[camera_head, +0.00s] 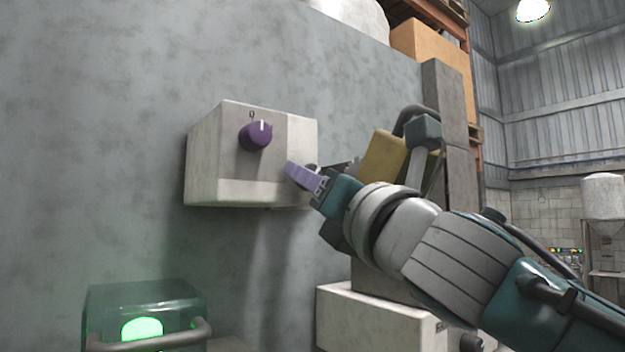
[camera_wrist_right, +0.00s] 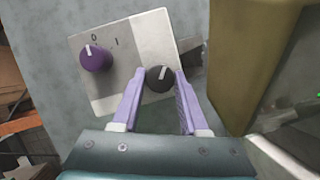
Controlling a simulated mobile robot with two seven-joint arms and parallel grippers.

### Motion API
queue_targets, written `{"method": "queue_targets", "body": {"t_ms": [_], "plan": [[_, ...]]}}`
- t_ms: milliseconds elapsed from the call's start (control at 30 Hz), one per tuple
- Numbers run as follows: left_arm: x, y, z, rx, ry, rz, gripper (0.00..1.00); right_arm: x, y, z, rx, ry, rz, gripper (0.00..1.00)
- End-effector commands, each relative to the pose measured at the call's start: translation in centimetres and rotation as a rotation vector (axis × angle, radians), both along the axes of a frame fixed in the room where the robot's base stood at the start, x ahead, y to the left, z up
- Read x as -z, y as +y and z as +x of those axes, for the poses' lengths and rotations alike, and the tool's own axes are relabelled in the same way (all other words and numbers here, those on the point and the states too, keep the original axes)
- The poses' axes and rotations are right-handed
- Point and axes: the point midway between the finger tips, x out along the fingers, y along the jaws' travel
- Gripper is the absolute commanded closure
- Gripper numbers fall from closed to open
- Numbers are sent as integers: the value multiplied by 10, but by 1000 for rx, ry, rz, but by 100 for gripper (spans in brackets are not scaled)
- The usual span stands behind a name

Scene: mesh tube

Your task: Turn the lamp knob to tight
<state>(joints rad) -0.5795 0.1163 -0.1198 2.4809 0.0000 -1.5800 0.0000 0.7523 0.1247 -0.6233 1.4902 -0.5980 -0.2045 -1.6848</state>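A pale box on the wall (camera_head: 231,191) carries a purple knob (camera_head: 255,136) with a white pointer line. The box face (camera_wrist_right: 135,42) shows the purple knob (camera_wrist_right: 96,58) below a 0 mark, with a 1 mark to the right; its line points up near the 0. A black knob (camera_wrist_right: 159,79) with a light pointer line, tilted slightly right of up, sits at the lower right. My right gripper (camera_wrist_right: 159,71) is open, its lilac fingertips on either side of the black knob; contact cannot be told. In the head view my right gripper (camera_head: 306,174) mostly hides that knob.
A dark green box with a lit green panel (camera_head: 142,329) and a bar handle stands low at the left. A yellow object (camera_head: 382,157) is close behind my right wrist. A white block (camera_head: 365,322) is below. The wall left of the pale box is clear.

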Motion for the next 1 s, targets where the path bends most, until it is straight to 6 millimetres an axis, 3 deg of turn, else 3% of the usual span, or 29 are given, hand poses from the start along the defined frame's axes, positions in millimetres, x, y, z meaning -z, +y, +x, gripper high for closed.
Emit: {"method": "queue_targets", "body": {"t_ms": [33,367,733,1000], "plan": [[0,-1,0,-1,0,-1,53,0,0,0,0,0,0,63],[0,-1,0,-1,0,-2,53,0,0,0,0,0,0,100],[-1,1,0,3,2,3,53,0,0,0,0,13,17,100],[-8,2,0,6,2,9,53,-2,1,-1,-1,91,126,100]]}}
